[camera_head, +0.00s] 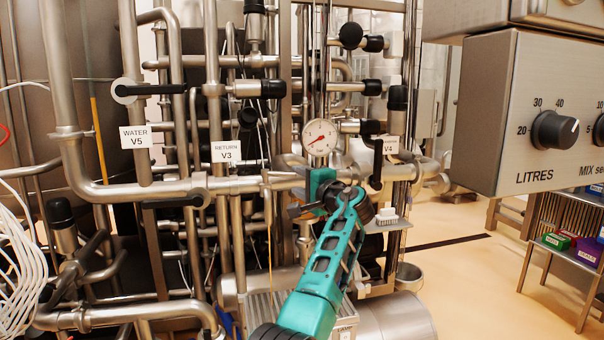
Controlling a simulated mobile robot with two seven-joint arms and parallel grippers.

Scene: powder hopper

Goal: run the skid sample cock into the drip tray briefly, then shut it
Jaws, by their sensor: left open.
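My left gripper (308,196) is at the end of the teal arm that reaches up from the bottom middle. It is open, in front of the horizontal steel pipe below the round gauge (320,138). I cannot tell whether it touches anything. I cannot make out the sample cock for certain; the gripper and wrist cover part of the pipework here. A ribbed metal tray-like surface (268,306) shows low behind the arm, and a small round steel bowl (408,276) is to the right. I cannot tell which is the drip tray. My right gripper is not in view.
Dense steel pipes with black-handled valves surround the gripper. Tags read WATER V5 (136,136), RETURN V3 (226,151) and V4 (389,145). A control box with LITRES dial (555,130) hangs at upper right. Open floor (465,275) lies right of the skid.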

